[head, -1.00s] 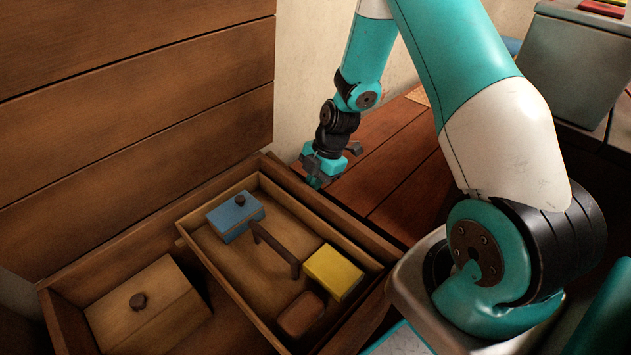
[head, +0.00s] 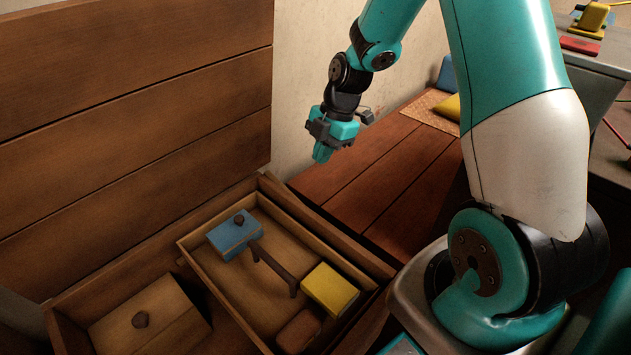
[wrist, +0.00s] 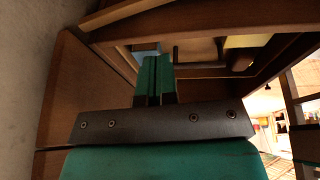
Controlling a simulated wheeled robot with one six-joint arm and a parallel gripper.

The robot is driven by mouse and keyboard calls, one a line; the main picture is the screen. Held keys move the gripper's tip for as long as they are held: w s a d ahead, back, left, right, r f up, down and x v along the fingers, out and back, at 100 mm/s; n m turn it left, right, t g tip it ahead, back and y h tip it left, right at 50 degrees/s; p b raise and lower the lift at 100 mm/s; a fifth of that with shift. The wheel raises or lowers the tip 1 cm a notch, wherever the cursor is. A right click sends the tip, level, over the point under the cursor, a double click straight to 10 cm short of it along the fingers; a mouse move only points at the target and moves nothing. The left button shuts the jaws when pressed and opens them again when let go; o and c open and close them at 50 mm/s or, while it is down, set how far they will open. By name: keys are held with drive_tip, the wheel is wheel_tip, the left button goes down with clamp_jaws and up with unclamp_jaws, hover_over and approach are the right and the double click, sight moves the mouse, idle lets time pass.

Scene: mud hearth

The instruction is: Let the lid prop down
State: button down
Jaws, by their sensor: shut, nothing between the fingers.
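The wooden lid (head: 140,110) of the chest stands raised at the left in the head view. The open chest (head: 70,330) lies below it, with an inner tray (head: 215,275) inside. I cannot make out a lid prop for certain in either view. My gripper (head: 322,155) is shut and empty, above the far right corner of the chest and beside the pale wall. In the wrist view my closed fingers (wrist: 155,75) point toward the chest's wooden boards and tray.
The tray holds a blue lidded box (head: 234,236), a yellow block (head: 330,289), a reddish-brown block (head: 299,331) and a dark handle bar (head: 272,264). A wooden lidded box (head: 150,318) sits left of the tray. A plank bench (head: 390,185) lies right of the chest.

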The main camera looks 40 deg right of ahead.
drive_tip(key=b+x, duration=0.3)
drive_tip(key=x, duration=1)
drive_tip(key=shift+w+d+f, duration=0.3)
drive_tip(key=shift+w+f, duration=0.05)
drive_tip(key=shift+f, duration=0.15)
drive_tip(key=shift+w+a+f+b, duration=0.1)
drive_tip(key=shift+w+f+b, duration=0.2)
drive_tip(key=shift+f, duration=0.25)
drive_tip(key=shift+w+f+b, duration=0.15)
drive_tip(key=shift+f+b, duration=0.2)
drive_tip(key=shift+f, duration=0.25)
drive_tip(key=shift+r, duration=0.1)
